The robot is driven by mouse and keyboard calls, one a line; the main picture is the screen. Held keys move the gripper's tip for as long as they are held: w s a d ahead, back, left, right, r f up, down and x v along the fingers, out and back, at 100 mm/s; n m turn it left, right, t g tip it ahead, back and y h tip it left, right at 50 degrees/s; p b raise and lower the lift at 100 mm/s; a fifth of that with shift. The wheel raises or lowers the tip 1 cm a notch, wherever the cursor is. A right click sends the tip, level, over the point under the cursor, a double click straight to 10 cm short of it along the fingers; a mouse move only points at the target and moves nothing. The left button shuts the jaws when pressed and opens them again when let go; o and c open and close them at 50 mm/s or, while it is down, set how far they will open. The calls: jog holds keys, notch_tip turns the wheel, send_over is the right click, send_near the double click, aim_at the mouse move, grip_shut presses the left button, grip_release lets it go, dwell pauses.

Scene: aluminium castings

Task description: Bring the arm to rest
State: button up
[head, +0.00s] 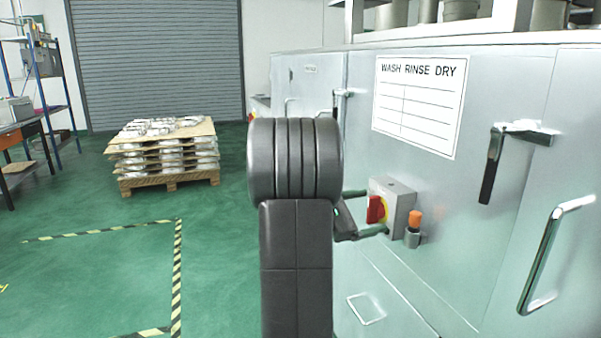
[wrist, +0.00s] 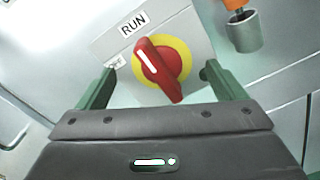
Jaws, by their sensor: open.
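My gripper (head: 376,212) is at the front of the washer cabinet (head: 450,200), beside a grey switch box (head: 398,203) with a red rotary knob (head: 375,210) on a yellow disc. In the wrist view my gripper (wrist: 160,72) is open, with one green finger on each side of the red knob (wrist: 150,72). Gaps show between the fingers and the knob, so it is not gripped. The knob's white mark lies at its upper left end, towards a label reading RUN (wrist: 133,24). My dark arm hides part of the cabinet in the head view.
An orange-topped part in a metal cup (head: 413,228) sits right of the switch box. A black-handled latch (head: 492,165) and a bar handle (head: 545,255) stick out further right. A pallet of castings (head: 165,155) stands back left. Green floor is open at left.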

jog(key=n+p, duration=0.4)
jog(key=p, duration=0.3)
jog(key=shift+n, duration=0.4)
jog(key=shift+f, duration=0.2)
